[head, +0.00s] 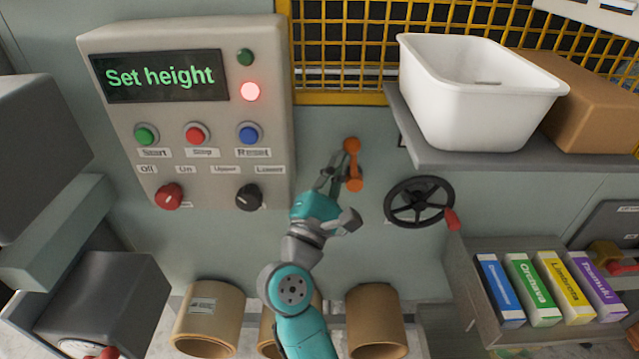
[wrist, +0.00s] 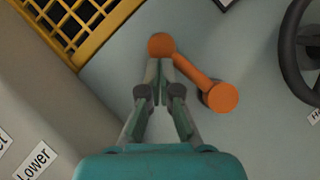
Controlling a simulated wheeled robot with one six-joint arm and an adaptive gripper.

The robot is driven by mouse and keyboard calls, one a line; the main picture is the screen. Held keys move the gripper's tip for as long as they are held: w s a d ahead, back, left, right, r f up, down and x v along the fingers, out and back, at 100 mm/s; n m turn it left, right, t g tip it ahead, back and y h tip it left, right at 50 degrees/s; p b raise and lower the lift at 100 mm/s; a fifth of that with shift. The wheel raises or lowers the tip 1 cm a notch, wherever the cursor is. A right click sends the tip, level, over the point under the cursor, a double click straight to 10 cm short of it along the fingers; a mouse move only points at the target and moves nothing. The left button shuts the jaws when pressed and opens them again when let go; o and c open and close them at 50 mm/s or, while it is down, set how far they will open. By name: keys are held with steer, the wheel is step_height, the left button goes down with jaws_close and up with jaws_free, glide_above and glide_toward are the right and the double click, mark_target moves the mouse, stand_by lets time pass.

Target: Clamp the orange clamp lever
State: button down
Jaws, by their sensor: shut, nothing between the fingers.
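The orange clamp lever (head: 353,165) is on the grey-green machine wall, right of the control panel. In the head view it stands nearly upright, one round end at the top and one at the bottom. In the wrist view the lever (wrist: 195,75) slants from a round end at upper left to a larger round end at lower right. My gripper (head: 336,172) is shut and empty, just left of the lever. In the wrist view my gripper (wrist: 159,62) has its fingertips together by the upper-left round end; I cannot tell if they touch it.
The control panel (head: 190,60) reads "Set height" with a red lamp (head: 250,91) lit. A black handwheel (head: 420,203) is right of the lever, below a shelf (head: 450,158) bearing a white bin (head: 470,95). Cardboard tubes (head: 207,320) stand below. Yellow mesh (head: 345,98) is above.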

steer(key=m, duration=0.1)
steer(key=d+m+g+h, duration=0.1)
steer(key=m+g, duration=0.1)
steer(key=m, duration=0.1)
steer(key=shift+d+r, duration=0.3)
steer(key=shift+r, duration=0.05)
steer(key=shift+d, duration=0.1)
steer(key=shift+s, duration=0.1)
steer(key=v, duration=1.2)
steer(key=shift+f+h, duration=0.1)
steer(key=shift+h, duration=0.2)
